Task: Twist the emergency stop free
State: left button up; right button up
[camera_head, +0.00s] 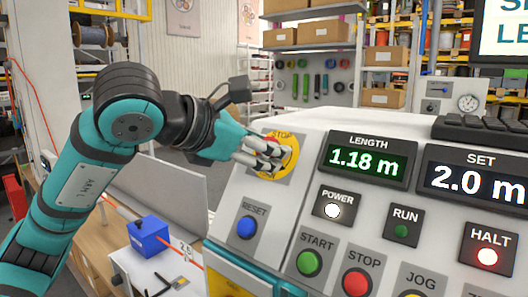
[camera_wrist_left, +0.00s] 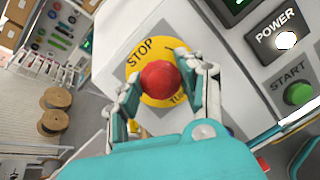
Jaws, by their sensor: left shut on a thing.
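The emergency stop is a round red knob (camera_wrist_left: 160,78) on a yellow disc (camera_wrist_left: 134,67) marked STOP, on the sloped grey panel (camera_head: 311,136). In the head view the fingers mostly hide the knob. My left gripper (camera_head: 279,156) reaches it from the left. In the left wrist view the fingers (camera_wrist_left: 166,84) lie on both sides of the knob and are shut on it. My right gripper is in neither view.
Close by on the panel are the blue RESET button (camera_head: 247,227), green START button (camera_head: 310,262), red STOP button (camera_head: 356,282) and a lit POWER lamp (camera_head: 333,211). The LENGTH display (camera_head: 367,160) reads 1.18 m. The HALT lamp (camera_head: 487,256) glows red.

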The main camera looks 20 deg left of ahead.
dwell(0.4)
pick_arm(q)
jog(key=o, duration=1.2)
jog(key=v, duration=1.2)
